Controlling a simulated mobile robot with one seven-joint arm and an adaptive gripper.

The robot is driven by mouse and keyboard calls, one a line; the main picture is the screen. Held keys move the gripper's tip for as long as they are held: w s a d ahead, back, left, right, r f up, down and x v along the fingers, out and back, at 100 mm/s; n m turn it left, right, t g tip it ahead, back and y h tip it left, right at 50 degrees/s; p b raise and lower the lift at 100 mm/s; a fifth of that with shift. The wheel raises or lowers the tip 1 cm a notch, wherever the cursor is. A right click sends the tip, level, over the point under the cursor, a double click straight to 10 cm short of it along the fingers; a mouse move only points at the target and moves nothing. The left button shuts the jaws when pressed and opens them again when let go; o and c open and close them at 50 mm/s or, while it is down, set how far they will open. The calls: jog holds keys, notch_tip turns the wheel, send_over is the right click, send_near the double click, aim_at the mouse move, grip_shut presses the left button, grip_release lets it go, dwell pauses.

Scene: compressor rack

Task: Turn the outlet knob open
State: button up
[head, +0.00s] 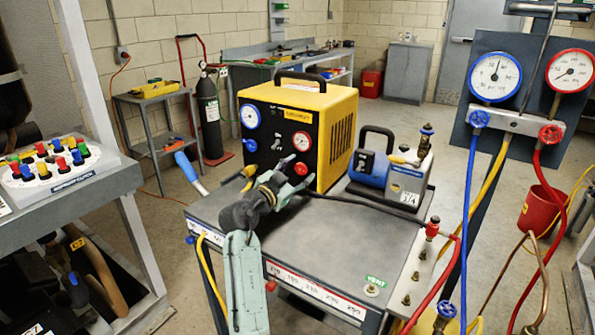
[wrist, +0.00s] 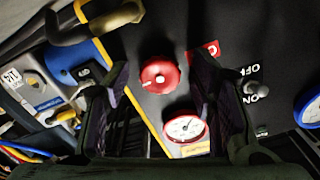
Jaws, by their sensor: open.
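The yellow recovery machine (head: 335,122) stands on the cart with its black front panel facing me. On its panel a red knob (wrist: 159,75) with a white mark shows in the wrist view, above the red-rimmed gauge (wrist: 186,129). I take it for the outlet knob. In the head view the red knob (head: 301,168) is partly hidden by my gripper (head: 288,173). My gripper is open, with one finger on each side of the knob in the wrist view. A gap shows between each finger and the knob; whether they reach its depth I cannot tell.
A toggle switch (wrist: 252,88) marked ON and OFF is right of the fingers in the wrist view. A blue pump (head: 385,180) stands right of the machine. A black hose (head: 385,208) crosses the cart top (head: 330,240). The cart's front top is mostly clear.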

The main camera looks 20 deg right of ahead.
jog(key=shift+c, duration=0.3)
jog(key=c, duration=1.1)
jog(key=shift+n, duration=0.3)
jog(key=n, duration=0.3)
jog(key=shift+f+b, duration=0.1)
jog(key=shift+b, duration=0.25)
jog(key=n, duration=0.5)
jog(key=shift+p, duration=0.35)
jog(key=n+p, duration=0.2)
jog(key=n, duration=0.3)
jog(key=shift+s+n+p, duration=0.1)
jog(key=shift+n+p, duration=0.55)
jog(key=shift+n, duration=1.05)
